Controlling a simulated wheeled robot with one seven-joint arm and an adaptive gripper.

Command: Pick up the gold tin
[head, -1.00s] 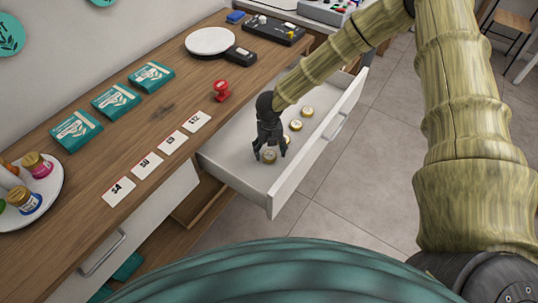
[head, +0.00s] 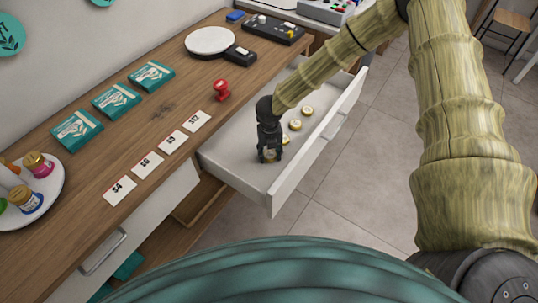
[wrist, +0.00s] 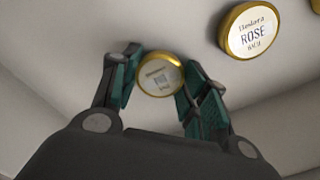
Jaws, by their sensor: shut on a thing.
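A small round gold tin with a pale printed lid (wrist: 159,74) is between the two teal-padded fingers of my gripper (wrist: 160,85) in the wrist view. The fingers are shut on its sides. In the head view my gripper (head: 269,153) reaches down into the open drawer at its near end, and the held tin is mostly hidden by the fingers. Another gold tin, labelled ROSE (wrist: 252,33), lies to the right in the wrist view. In the head view more gold tins (head: 295,124) lie in the drawer beyond my gripper.
The white drawer (head: 235,165) stands open below the wooden counter (head: 120,150), with its front wall to the right of my gripper. Number cards (head: 145,166), a red stamp (head: 221,90), teal packets (head: 115,101) and a round tray (head: 55,190) are on the counter.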

